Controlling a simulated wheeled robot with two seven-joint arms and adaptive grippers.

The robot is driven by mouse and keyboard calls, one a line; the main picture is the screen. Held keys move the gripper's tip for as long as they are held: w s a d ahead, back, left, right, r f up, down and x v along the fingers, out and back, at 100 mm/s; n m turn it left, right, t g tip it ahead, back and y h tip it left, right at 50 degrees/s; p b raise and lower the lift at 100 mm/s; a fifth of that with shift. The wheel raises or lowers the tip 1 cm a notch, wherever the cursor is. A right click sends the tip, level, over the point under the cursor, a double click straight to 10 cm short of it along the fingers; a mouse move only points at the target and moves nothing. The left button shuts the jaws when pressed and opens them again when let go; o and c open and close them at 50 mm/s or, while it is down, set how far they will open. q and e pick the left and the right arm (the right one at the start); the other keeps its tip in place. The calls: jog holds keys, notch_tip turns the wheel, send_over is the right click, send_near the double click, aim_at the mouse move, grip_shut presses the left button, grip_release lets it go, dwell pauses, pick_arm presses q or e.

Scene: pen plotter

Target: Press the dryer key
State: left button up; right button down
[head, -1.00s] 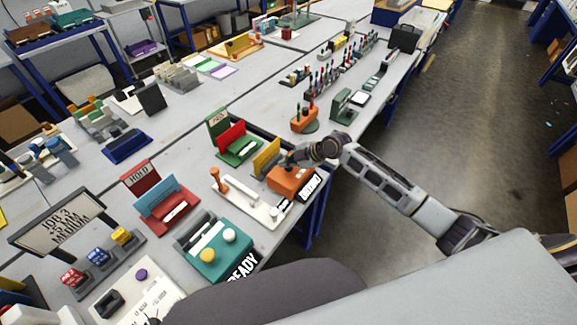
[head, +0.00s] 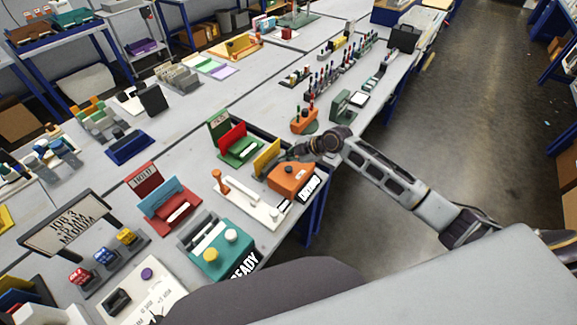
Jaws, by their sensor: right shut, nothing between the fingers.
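The dryer is an orange box (head: 291,180) at the table's front edge, with a dark round key (head: 288,169) on top. A black label (head: 309,188) with white letters, seemingly "DRYING", is at its right side. My right gripper (head: 287,156) is shut and empty. It shows small and dark just behind and above the orange box, apart from the key in the picture. A yellow upright plate (head: 266,158) stands left of the box, close to the fingertips. My left gripper is out of view.
A white stand with an orange-handled lever (head: 250,203) lies left of the dryer. A teal box (head: 220,249) with two round buttons is nearer. A green stand with a red plate (head: 232,140) and an orange pen holder (head: 304,121) stand behind. The floor at right is clear.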

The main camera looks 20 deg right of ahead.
jog(key=shift+r+p, duration=0.6)
jog(key=shift+r, duration=0.45)
